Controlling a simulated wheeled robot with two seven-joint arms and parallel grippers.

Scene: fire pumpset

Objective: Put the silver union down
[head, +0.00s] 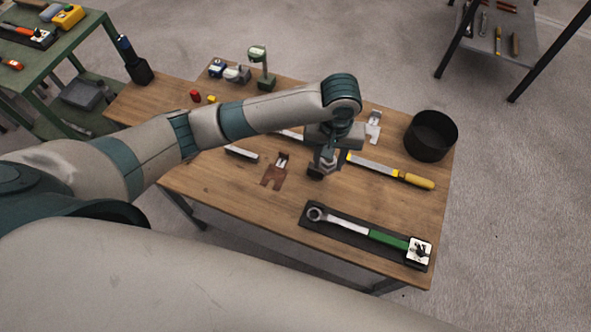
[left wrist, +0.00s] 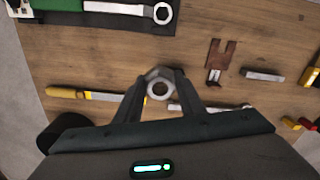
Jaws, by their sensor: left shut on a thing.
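The silver union (left wrist: 159,88) is a ring-like nut held between the fingertips of my left gripper (left wrist: 158,84) in the left wrist view. In the head view my left gripper (head: 326,162) points down over the middle of the wooden table (head: 225,185). The union is mostly hidden by the gripper there. The gap between the union and the table top cannot be judged clearly. My right gripper is not in view.
A yellow-handled file (head: 390,170) lies right of the gripper. A wrench with green grip (head: 345,225) lies on a dark mat at the front. A brown bracket (head: 274,175) lies to the left. A black bin (head: 431,135) stands at the right edge.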

